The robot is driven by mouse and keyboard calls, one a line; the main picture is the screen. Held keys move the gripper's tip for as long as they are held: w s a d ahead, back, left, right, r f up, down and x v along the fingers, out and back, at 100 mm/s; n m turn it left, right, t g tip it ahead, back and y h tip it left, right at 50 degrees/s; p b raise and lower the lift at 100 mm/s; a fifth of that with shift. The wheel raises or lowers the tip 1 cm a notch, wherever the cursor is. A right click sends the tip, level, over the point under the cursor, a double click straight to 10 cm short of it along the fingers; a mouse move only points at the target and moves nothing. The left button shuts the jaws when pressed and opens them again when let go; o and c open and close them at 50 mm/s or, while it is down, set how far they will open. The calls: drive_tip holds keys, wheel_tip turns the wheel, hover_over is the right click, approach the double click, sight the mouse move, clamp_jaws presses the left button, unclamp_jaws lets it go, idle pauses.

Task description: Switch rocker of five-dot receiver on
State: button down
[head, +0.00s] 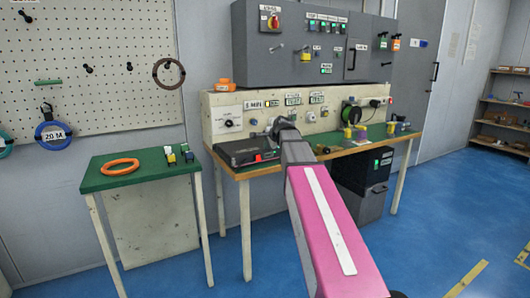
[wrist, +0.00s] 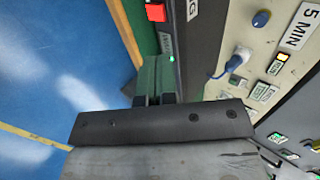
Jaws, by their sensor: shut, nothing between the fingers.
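A flat black box (head: 248,148) lies on the left of the green-topped workbench in the head view, with a red rocker (head: 258,158) on its front. The wrist view shows a red switch (wrist: 155,12) and a small green light (wrist: 172,58) on a dark front face. Two dark boxes (head: 378,160) stand stacked under the bench at the right, with a green light on the upper one. No dot marks can be made out on any box. My gripper (wrist: 154,100) is shut and empty, close to the dark front face; contact cannot be told. My arm hides its fingers in the head view.
A cream panel (head: 225,110) with knobs and labels stands behind the bench; a blue plug (wrist: 236,62) sticks out of it. A grey cabinet (head: 255,62) is above. Blue floor is clear in front.

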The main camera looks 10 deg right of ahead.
drive_tip(key=shift+s+d+r, duration=0.15)
drive_tip(key=shift+s+r, duration=0.25)
drive_tip(key=shift+r, duration=0.25)
drive_tip(key=shift+s+d+r, duration=0.1)
drive_tip(key=shift+s+r, duration=0.25)
drive_tip(key=shift+r, duration=0.25)
drive_tip(key=s+a+f+n+g, duration=0.1)
drive_tip(key=s+f+n+g, duration=0.1)
drive_tip(key=s+f, duration=0.35)
drive_tip(key=s+f+n+g+h, duration=0.1)
drive_tip(key=s+f+n, duration=0.1)
drive_tip(key=f, duration=0.7)
drive_tip(key=s+a+f+n+g, duration=0.1)
drive_tip(key=s+f+n+g, duration=0.2)
drive_tip(key=f, duration=0.4)
drive_tip(key=s+f+n+g+h, duration=0.2)
drive_tip(key=s+f+n, duration=0.5)
drive_tip(key=s+f, duration=0.9)
drive_tip(key=s+g, duration=0.1)
drive_tip(key=s, duration=0.1)
drive_tip(key=shift+s+a+f, duration=0.4)
